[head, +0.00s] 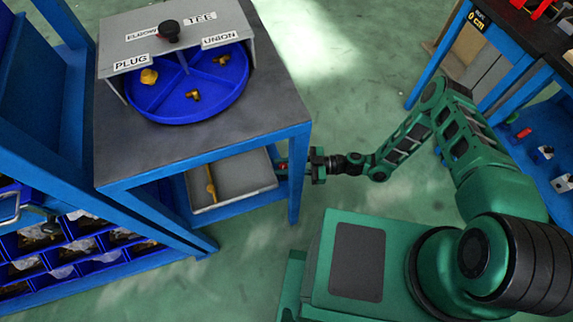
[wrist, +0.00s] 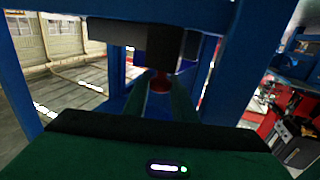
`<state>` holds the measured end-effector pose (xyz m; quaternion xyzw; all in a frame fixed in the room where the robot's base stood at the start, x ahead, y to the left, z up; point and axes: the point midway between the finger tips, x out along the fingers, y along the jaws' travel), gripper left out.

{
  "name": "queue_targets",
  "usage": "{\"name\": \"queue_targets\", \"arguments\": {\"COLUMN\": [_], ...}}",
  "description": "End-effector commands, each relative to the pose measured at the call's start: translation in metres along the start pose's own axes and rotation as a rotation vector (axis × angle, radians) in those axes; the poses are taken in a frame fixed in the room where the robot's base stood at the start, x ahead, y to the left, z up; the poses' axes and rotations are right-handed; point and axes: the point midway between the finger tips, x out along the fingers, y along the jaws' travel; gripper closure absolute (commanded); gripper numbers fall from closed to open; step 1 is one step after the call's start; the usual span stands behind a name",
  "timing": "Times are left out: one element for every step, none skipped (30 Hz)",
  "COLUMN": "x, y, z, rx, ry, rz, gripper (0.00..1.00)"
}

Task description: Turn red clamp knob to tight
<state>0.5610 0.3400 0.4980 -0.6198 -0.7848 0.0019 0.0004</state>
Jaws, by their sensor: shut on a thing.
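The red clamp knob (wrist: 160,84) shows between my two green fingers in the wrist view, just below a dark block. My gripper (wrist: 158,90) is shut on it. In the head view my gripper (head: 290,166) reaches in from the right to the side of the grey-topped bench, under its top.
The bench (head: 200,155) has blue legs close around my gripper. A grey tray (head: 235,182) with a brass-coloured rod lies on its lower shelf. A blue divided turntable (head: 190,105) with brass fittings stands on top. Open green floor (head: 330,70) lies to the right.

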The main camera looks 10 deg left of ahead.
Motion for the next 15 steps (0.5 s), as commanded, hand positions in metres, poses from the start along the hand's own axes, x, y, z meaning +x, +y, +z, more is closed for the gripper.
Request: {"name": "queue_targets", "arguments": {"x": [0.0009, 0.0006, 0.0006, 0.0007, 0.0008, 0.0008, 0.0008, 0.0008, 0.0007, 0.0006, 0.0007, 0.0006, 0.0006, 0.0006, 0.0006], "y": [0.0044, 0.0050, 0.0053, 0.0053, 0.0053, 0.0058, 0.0058, 0.0060, 0.0066, 0.0069, 0.0072, 0.0076, 0.0079, 0.0081, 0.0083], "z": [-0.0027, -0.0027, -0.0028, -0.0030, -0.0031, -0.0030, -0.0032, -0.0034, -0.0036, -0.0038, -0.0039, -0.0041, -0.0042, -0.0043, -0.0044], "rx": [-0.003, -0.003, -0.004, -0.004, -0.004, -0.006, -0.005, -0.005, -0.006, -0.008, -0.008, -0.008, -0.009, -0.009, -0.010], "ry": [0.005, 0.005, 0.005, 0.005, 0.006, 0.006, 0.006, 0.007, 0.007, 0.007, 0.007, 0.007, 0.007, 0.008, 0.008], "rz": [0.039, 0.058, 0.079, 0.095, 0.108, 0.127, 0.138, 0.149, 0.162, 0.170, 0.177, 0.185, 0.190, 0.194, 0.198], "gripper": [0.98, 0.98, 0.98, 0.98, 0.98, 0.98, 0.98, 0.98, 0.98, 0.98, 0.98, 0.98, 0.98, 0.98, 0.98]}}
